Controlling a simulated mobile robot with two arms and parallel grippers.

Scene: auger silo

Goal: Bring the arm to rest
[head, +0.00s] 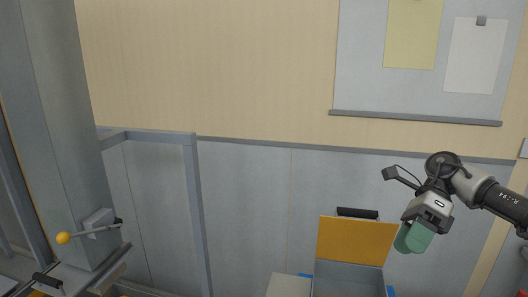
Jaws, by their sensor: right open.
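My right arm comes in from the right edge. Its gripper (413,238) hangs in the air at the right, tilted down, with two green finger pieces at its end. The gripper is open, and I see nothing held in it. Below and to the left of it stands an open box (349,279) with a raised yellow-orange lid (355,241) and a dark handle. The bottom of the box is cut off by the frame. My left gripper is not in view.
A thick grey column (60,130) stands at the left, with a yellow-knobbed lever (90,233) on it. A grey frame (197,215) stands beside it. A board (420,85) with papers hangs on the back wall. The space mid-picture before the wall looks clear.

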